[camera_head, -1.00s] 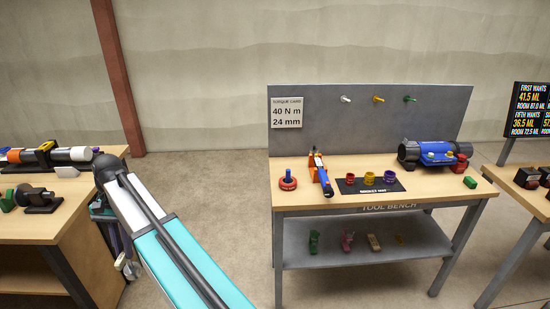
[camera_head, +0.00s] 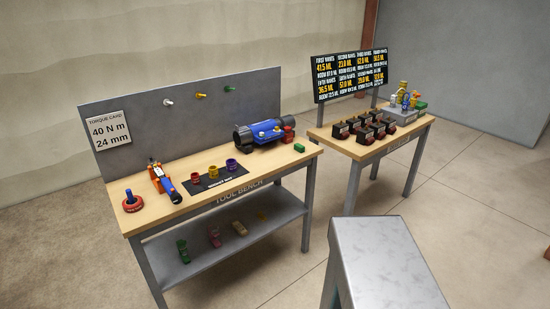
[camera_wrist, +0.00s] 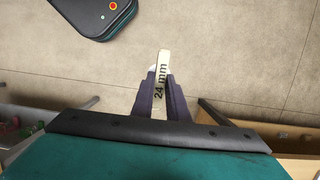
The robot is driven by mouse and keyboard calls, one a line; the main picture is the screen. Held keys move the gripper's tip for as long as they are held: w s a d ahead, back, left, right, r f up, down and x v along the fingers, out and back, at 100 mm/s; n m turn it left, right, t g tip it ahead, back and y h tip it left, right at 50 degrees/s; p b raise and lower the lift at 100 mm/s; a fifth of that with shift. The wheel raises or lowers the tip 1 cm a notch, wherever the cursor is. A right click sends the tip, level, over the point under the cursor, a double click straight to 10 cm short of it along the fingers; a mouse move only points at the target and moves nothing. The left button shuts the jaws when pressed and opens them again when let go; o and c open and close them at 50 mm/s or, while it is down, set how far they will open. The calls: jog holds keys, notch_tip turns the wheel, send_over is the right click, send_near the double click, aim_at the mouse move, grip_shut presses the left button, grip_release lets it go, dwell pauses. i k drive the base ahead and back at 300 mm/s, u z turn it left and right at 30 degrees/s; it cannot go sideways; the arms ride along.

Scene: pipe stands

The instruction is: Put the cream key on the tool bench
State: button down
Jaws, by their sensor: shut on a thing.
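The cream key (camera_wrist: 163,60), marked "24 mm", is between the fingers of my gripper (camera_wrist: 160,76) in the wrist view. My gripper is shut on it, and the key sticks out past the fingertips over bare floor. The tool bench (camera_head: 275,160) stands left of centre in the head view, with a wooden top, a grey back panel and a lower shelf. Its torque card (camera_head: 109,130) reads 40 N m and 24 mm. My gripper and the key are not visible in the head view.
On the bench are a red ring with a blue post (camera_head: 131,200), an orange-blue tool (camera_head: 163,181), a dark mat (camera_head: 207,184) with coloured cups, a blue cylinder (camera_head: 262,133) and a green block (camera_head: 299,147). A second table (camera_head: 345,142) with dark blocks stands right.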

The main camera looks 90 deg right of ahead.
aim_at(275, 160)
jog(key=u, duration=0.05)
jog(key=k, duration=0.9)
jog(key=z, duration=1.75)
jog(key=i, duration=0.65)
jog(key=u, duration=0.1)
